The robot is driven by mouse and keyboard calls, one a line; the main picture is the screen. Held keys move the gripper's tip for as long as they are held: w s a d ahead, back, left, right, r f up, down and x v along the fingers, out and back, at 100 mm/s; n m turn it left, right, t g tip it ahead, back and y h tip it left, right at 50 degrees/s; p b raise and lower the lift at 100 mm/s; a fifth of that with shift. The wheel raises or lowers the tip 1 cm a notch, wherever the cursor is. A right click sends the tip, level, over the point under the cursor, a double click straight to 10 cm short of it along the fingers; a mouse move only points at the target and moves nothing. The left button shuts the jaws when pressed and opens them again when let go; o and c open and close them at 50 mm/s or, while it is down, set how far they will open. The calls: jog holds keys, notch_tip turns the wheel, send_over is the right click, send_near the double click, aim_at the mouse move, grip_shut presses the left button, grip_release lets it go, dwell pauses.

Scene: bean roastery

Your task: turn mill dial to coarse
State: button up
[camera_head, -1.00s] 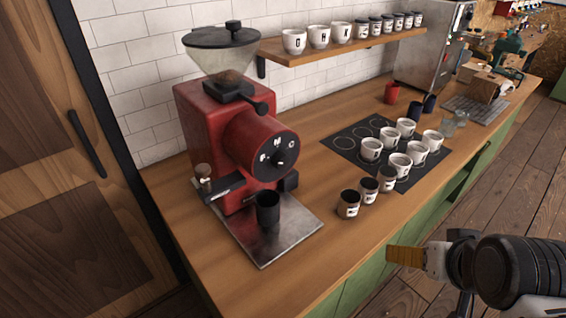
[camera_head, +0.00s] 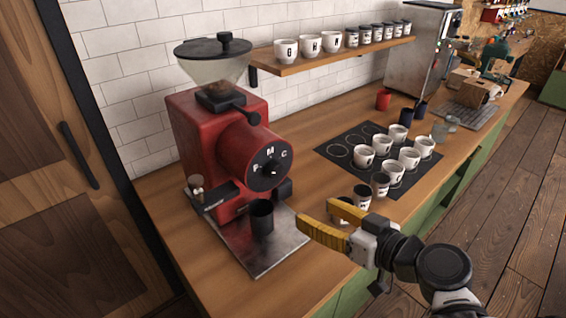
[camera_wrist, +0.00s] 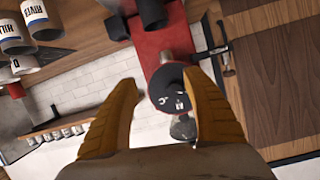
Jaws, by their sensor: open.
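The red mill (camera_head: 200,135) stands at the left end of the wooden counter, with a clear hopper (camera_head: 215,68) on top. Its round black dial (camera_head: 271,167) faces out to the right and carries the letters F, M and C. In the head view the pointer's exact setting is too small to tell. My gripper (camera_head: 315,217) is open and empty, its yellow fingers over the counter's front, right of and below the dial, touching nothing I can see. In the wrist view the dial (camera_wrist: 171,92) shows between the two fingers, some way beyond them.
A dark cup (camera_head: 262,217) stands on the mill's metal tray (camera_head: 285,245). Several small labelled jars stand near my gripper, partly hidden by it. White cups stand on a black mat (camera_head: 335,151). A wall shelf (camera_head: 300,64) holds more cups and jars.

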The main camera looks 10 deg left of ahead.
aim_at(278, 174)
jog(key=w+a+r+y, duration=0.1)
jog(key=w+a, duration=0.1)
jog(key=a, duration=0.1)
jog(key=w+a+r+n+t+y, duration=0.1)
jog(key=w+a, duration=0.1)
jog(key=a, duration=0.1)
jog(key=w+a+r+t+y+b, duration=0.1)
jog(key=w+a, duration=0.2)
jog(key=shift+w+a+r+n, duration=0.1)
jog(key=shift+a+r+n, duration=0.2)
jog(key=shift+a+n, duration=0.1)
jog(key=c, duration=1.2)
